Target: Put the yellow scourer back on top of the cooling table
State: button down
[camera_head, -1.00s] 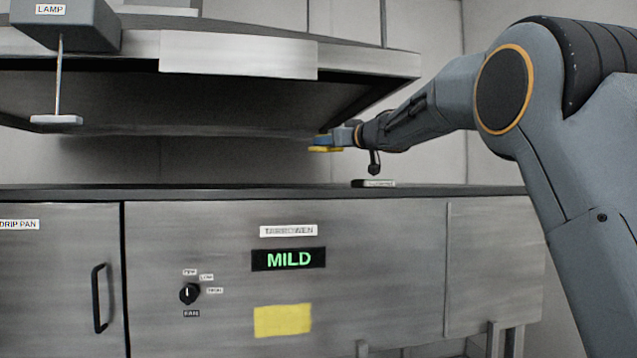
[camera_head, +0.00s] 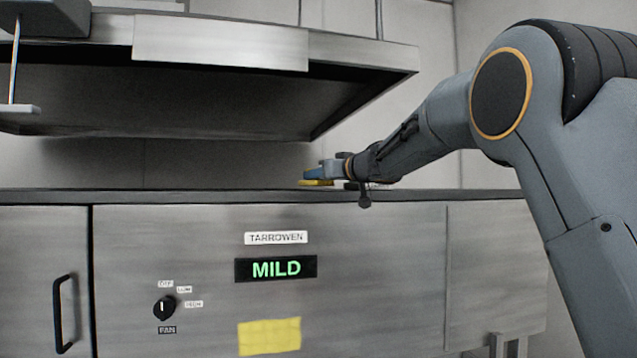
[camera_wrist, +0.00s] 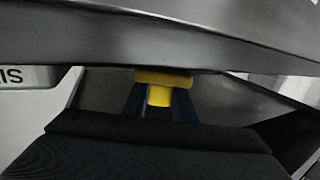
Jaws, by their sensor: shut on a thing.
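My gripper (camera_head: 318,175) has blue fingers and is shut on the yellow scourer (camera_head: 316,183). The scourer is held roughly level, just above the dark top of the steel table; whether it touches the top cannot be told. In the wrist view the scourer (camera_wrist: 160,92) shows between the two blue fingers (camera_wrist: 158,105). The table (camera_head: 385,260), which I take as the cooling table, has a TARROWEN label, a green MILD display (camera_head: 276,269) and a FAN knob (camera_head: 164,308) on its front.
A metal hood (camera_head: 220,42) hangs low over the table top. A lamp fitting (camera_head: 40,15) with a rod hangs at the upper left. A yellow patch (camera_head: 269,336) is on the table's front. The top left of my gripper looks clear.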

jog(key=shift+d+f, duration=0.1)
jog(key=shift+f, duration=0.4)
jog(key=c, duration=1.5)
grip_release()
jog(key=shift+f, duration=0.1)
jog(key=shift+o, duration=0.2)
jog(key=b+v, duration=0.2)
jog(key=v, duration=1)
jog(key=shift+b, duration=0.35)
